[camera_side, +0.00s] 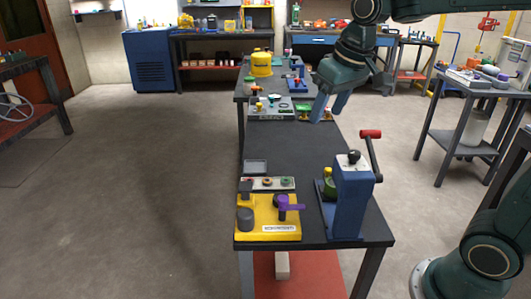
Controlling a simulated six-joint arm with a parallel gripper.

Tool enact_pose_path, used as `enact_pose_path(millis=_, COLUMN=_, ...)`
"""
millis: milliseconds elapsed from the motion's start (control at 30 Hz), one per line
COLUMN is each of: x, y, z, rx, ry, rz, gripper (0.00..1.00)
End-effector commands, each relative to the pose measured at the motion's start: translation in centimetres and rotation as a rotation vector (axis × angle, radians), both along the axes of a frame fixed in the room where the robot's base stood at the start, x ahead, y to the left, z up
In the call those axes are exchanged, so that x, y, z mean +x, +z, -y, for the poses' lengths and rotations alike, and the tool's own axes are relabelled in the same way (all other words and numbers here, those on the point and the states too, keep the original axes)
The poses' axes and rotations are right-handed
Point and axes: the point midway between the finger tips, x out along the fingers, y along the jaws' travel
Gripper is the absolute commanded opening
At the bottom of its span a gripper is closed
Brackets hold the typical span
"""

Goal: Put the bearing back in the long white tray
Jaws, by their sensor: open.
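A long white tray (277,187) lies across the near part of the dark workbench, with small round parts in it, one reddish and one green. Which part is the bearing I cannot tell at this size. My gripper (329,116) hangs above the far right part of the bench, its two blue fingers pointing down and apart. Small things by the fingertips are partly hidden.
A yellow labelled fixture (262,228) with a purple handle (290,206) stands at the near left. A tall blue press (350,205) with a red-handled lever (371,134) stands at the near right. A yellow pot (261,65) is at the far end. The bench middle (290,145) is clear.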

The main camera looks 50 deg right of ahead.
Motion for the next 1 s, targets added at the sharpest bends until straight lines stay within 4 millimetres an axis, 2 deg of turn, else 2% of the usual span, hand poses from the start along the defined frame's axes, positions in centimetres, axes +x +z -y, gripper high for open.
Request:
enact_pose_path(millis=33, x=-1.4, y=0.2, z=-0.2, rx=-0.002, ry=0.007, rz=0.014, gripper=0.54)
enact_pose_path(millis=267, x=-6.9, y=0.2, z=-1.0, rx=-0.009, ry=0.038, rz=0.071, gripper=0.54)
enact_pose_path(millis=600, x=-14.2, y=-1.8, z=-1.8, rx=-0.019, ry=0.082, rz=0.151, gripper=0.54)
enact_pose_path(millis=800, x=-16.5, y=-3.2, z=-2.0, rx=-0.022, ry=0.097, rz=0.178, gripper=0.54)
enact_pose_path(millis=1000, x=-17.1, y=-3.5, z=-2.1, rx=-0.024, ry=0.102, rz=0.184, gripper=0.54)
